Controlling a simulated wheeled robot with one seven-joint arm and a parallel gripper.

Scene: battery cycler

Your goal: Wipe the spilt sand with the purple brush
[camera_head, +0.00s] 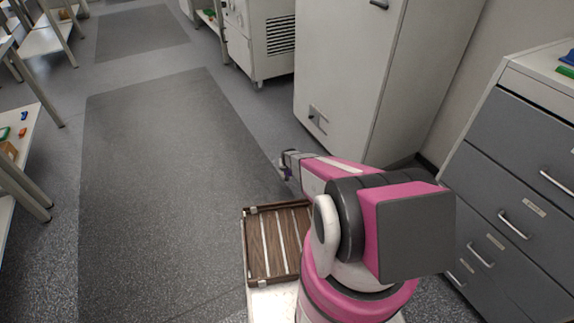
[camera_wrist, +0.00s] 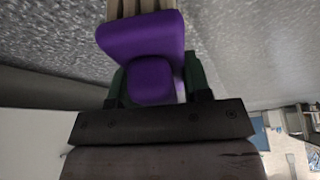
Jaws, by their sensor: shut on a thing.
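My gripper (camera_wrist: 156,82) is shut on the purple brush (camera_wrist: 143,36) in the wrist view, with a dark green finger on each side of it. The pale bristles (camera_wrist: 145,6) point away from the gripper, and their ends are cut off by the top edge. In the head view my gripper (camera_head: 288,162) is small, at the far end of my pink arm, over the floor near the mat's right edge. Only a speck of purple from the brush (camera_head: 287,173) shows there. I cannot make out any spilt sand in either view.
A dark grey mat (camera_head: 165,175) covers open floor on the left. A tall white cabinet (camera_head: 345,75) stands beyond my gripper. Grey drawers (camera_head: 520,150) stand at the right. A white table (camera_head: 22,140) with small coloured items is at the left edge. A wooden slatted tray (camera_head: 250,245) is beside my arm.

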